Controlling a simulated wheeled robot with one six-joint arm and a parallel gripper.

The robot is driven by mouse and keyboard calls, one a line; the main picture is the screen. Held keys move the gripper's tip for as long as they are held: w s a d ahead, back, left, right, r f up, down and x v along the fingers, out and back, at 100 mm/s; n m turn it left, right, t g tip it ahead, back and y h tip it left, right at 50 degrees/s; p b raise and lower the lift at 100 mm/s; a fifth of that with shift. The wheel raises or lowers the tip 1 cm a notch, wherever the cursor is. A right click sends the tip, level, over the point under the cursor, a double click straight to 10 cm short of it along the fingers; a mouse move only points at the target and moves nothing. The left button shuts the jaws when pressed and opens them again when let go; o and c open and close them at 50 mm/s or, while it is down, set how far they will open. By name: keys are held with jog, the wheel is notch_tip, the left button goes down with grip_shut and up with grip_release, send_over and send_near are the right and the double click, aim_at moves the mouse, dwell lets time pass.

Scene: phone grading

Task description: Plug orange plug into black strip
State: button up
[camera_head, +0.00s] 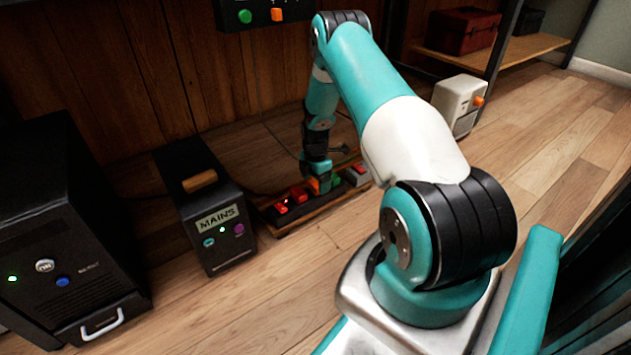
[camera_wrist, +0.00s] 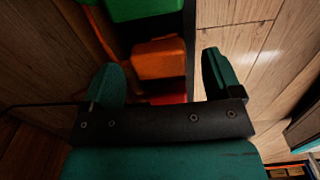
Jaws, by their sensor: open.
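The black strip (camera_head: 290,222) lies on a wooden board on the floor, with several coloured plugs along it. The orange plug (camera_head: 312,185) is between red and green plugs, low under my gripper (camera_head: 318,172). In the wrist view the orange plug (camera_wrist: 159,58) sits between the two spread fingers of my gripper (camera_wrist: 163,78), nearer the left finger, with a gap on the right. An orange cord (camera_wrist: 101,35) runs at its left. Whether the plug's prongs are in the strip is hidden.
A green plug (camera_wrist: 143,9) and a red plug (camera_wrist: 171,98) are close on either side of the orange one. The black MAINS box (camera_head: 215,225) stands left of the strip. A wooden wall is behind. The floor in front is clear.

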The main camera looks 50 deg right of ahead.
notch_tip(320, 180, up, 11)
jog(key=p, duration=0.5)
jog(key=shift+p, duration=0.3)
jog(key=shift+s, duration=0.15)
